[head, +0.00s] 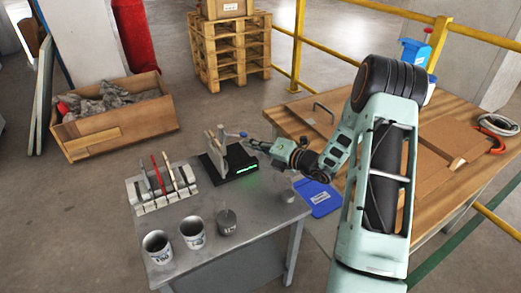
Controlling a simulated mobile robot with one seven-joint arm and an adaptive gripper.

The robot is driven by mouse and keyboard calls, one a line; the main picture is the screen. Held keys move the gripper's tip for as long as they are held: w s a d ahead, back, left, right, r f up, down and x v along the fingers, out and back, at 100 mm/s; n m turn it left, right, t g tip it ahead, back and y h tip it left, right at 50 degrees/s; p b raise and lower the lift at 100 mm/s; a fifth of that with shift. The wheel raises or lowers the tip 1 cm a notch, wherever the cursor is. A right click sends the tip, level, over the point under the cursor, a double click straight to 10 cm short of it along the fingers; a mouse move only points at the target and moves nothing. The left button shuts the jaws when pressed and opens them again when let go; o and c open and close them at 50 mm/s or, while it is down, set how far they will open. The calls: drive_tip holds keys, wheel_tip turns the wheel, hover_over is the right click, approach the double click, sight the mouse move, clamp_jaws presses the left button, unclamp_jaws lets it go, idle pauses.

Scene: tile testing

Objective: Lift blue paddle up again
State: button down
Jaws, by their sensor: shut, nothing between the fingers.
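A small blue piece (243,134), which looks like the blue paddle, shows at the upright tile tester (222,155); it is too small to make out fully. The tester has a dark base with a lit green strip and stands at the back of the grey table. My gripper (254,143) is shut and empty, reaching in from the right just beside and slightly below the blue piece. I cannot tell whether they touch.
A tile rack (160,186) stands left of the tester, with several grey pots (194,232) in front. A flat blue pad (319,198) lies near my arm.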

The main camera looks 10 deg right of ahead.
drive_tip(key=shift+x, duration=1)
drive_tip(key=shift+d+r+n+h+p, duration=0.15)
drive_tip(key=shift+r+n+h+p, duration=0.25)
drive_tip(key=shift+r+n+p, duration=0.25)
wheel_tip(320, 180, up, 2)
drive_tip(key=n+h, duration=0.2)
drive_tip(key=n, duration=0.1)
drive_tip(key=shift+d+g, duration=0.1)
drive_tip(key=shift+g, duration=0.2)
drive_tip(key=shift+r+p, duration=0.25)
drive_tip(key=shift+p, duration=0.05)
drive_tip(key=shift+r+p, duration=0.45)
drive_tip(key=shift+r, duration=0.25)
drive_tip(key=shift+r, duration=0.1)
